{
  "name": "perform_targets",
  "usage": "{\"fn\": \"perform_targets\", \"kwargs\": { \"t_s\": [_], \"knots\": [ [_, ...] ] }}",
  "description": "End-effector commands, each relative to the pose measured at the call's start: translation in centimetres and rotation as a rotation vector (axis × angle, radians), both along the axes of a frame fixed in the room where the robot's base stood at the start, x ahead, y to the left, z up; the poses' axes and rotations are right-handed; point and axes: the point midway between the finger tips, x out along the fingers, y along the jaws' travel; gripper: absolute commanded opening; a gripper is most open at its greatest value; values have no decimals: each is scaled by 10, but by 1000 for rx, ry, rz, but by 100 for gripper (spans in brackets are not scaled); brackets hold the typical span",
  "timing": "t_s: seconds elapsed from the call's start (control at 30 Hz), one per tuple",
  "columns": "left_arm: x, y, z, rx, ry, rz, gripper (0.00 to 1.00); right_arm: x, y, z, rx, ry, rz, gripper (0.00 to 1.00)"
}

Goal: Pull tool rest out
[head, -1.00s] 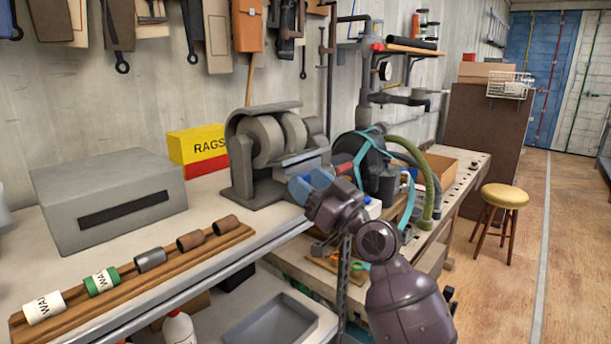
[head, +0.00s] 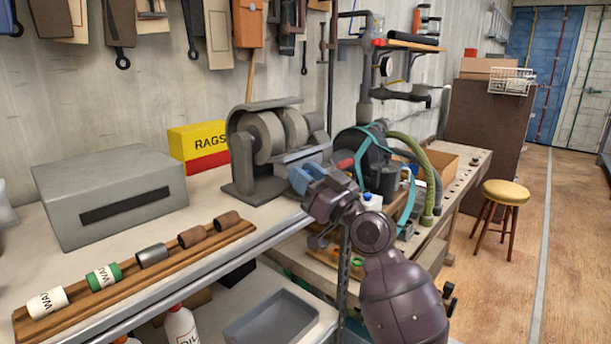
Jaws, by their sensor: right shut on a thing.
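The bench grinder (head: 268,145), grey with two wheels, stands on the steel-edged bench. Its tool rest (head: 303,157) is a flat grey piece at the front of the wheels, partly behind my gripper. My right gripper (head: 303,180), with blue fingers on a dark purple arm, is at the front right of the grinder and shut on the tool rest. The exact contact is small and partly hidden by the fingers. My left gripper is out of view.
A grey box (head: 108,195) and a wooden rack (head: 135,275) of cylinders stand left on the bench. A yellow-red rags box (head: 198,148) is behind. Hoses (head: 425,165) and a second bench (head: 465,165) are right. A yellow stool (head: 505,193) stands on open floor.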

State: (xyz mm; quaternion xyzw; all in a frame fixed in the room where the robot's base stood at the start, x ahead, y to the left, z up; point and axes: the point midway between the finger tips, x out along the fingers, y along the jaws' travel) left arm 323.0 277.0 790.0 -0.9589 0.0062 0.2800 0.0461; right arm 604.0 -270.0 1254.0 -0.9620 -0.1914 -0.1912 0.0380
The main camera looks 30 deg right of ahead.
Motion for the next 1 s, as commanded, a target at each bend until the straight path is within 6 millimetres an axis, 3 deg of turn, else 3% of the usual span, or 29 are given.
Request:
{"fn": "perform_targets", "kwargs": {
  "t_s": [0.3,0.6,0.63,0.73,1.0],
  "knots": [
    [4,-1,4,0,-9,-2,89,-29,-12,0,-4,1,-2,0],
    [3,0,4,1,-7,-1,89,-32,-13,0,0,0,0,0],
    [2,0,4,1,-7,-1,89,-32,-13,0,1,-1,0,34],
    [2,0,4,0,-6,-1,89,-31,-13,0,0,-1,0,49],
    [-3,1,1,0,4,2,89,-31,-13,0,0,0,0,52]
  ]
}}
